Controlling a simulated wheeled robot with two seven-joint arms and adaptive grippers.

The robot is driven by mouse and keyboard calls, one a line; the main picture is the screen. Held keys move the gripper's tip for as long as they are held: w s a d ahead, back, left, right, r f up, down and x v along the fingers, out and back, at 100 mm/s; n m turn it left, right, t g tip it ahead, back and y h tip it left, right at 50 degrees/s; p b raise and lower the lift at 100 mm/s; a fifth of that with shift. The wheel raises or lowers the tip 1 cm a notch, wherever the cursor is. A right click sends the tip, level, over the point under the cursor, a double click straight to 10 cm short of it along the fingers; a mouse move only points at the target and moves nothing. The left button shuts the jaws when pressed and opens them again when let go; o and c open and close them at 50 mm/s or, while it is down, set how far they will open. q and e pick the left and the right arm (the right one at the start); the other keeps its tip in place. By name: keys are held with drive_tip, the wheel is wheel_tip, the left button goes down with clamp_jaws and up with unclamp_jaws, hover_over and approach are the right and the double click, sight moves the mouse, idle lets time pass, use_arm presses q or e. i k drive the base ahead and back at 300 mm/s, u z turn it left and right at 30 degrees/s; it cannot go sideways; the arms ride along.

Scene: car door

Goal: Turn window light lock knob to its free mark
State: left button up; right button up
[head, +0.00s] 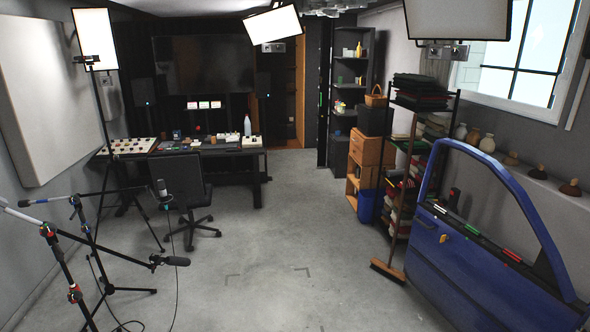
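A large light panel (458,20) hangs at the top right, in front of the window (515,55), and the picture's top edge cuts it off. A small grey bracket or box (447,52) shows just under its lower edge. The lock knob and its marks are too small for me to tell apart there. Neither of my grippers is in view.
A blue car door (480,275) stands at the right front, with a broom (388,270) beside a loaded shelf (420,110). Microphone stands (75,290) fill the left front. A chair (185,190) stands by the desk (225,150). The middle floor is clear.

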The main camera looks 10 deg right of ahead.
sight(455, 53)
drive_tip(key=i, duration=1.9)
drive_tip(key=z, duration=0.55)
drive_tip(key=i, duration=2)
drive_tip(key=z, duration=0.7)
